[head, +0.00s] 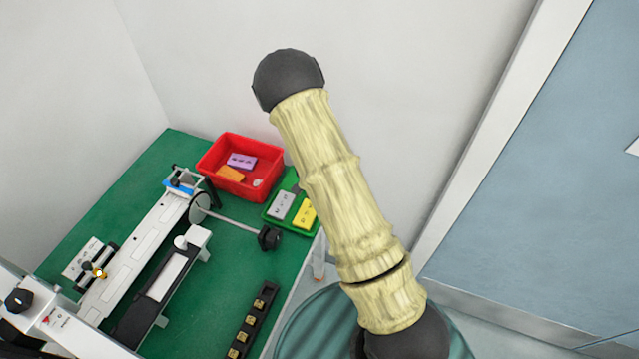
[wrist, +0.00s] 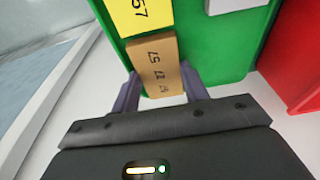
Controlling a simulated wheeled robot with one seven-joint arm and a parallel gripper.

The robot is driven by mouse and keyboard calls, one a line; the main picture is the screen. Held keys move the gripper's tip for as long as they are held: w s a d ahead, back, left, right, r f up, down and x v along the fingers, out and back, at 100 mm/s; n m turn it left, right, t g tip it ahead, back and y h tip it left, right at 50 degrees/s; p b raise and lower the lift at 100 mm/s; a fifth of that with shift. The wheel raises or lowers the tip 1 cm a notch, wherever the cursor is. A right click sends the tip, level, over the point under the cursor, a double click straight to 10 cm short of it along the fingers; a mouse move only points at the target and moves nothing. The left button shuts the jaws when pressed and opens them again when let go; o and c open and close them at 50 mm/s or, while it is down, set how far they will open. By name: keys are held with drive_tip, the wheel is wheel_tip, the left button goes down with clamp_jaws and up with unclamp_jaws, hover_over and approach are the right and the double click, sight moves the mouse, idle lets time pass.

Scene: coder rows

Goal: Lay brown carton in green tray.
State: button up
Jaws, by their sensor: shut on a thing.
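The brown carton (wrist: 157,66) has dark printed marks and sits between the fingers of my gripper (wrist: 160,90) in the wrist view. The gripper is shut on it. The carton shows against the green tray (wrist: 212,45), at its near edge, beside a yellow carton (wrist: 125,14). I cannot tell whether it touches the tray floor. In the head view the green tray (head: 289,185) is at the table's right edge, holding a grey carton (head: 281,205) and a yellow carton (head: 305,214). My arm covers part of that area, and the gripper and brown carton are hidden there.
A red bin (head: 238,183) with purple and orange cartons stands next to the tray; it also shows in the wrist view (wrist: 297,50). A white machine (head: 140,250) with a rod and black knob is to the left. A black rack (head: 252,322) lies nearer.

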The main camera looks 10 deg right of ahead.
drive_tip(key=o, duration=0.9)
drive_tip(key=shift+c, duration=0.2)
wheel_tip(320, 180, up, 17)
drive_tip(key=s+a, duration=0.2)
drive_tip(key=s, duration=0.1)
drive_tip(key=shift+p, duration=0.35)
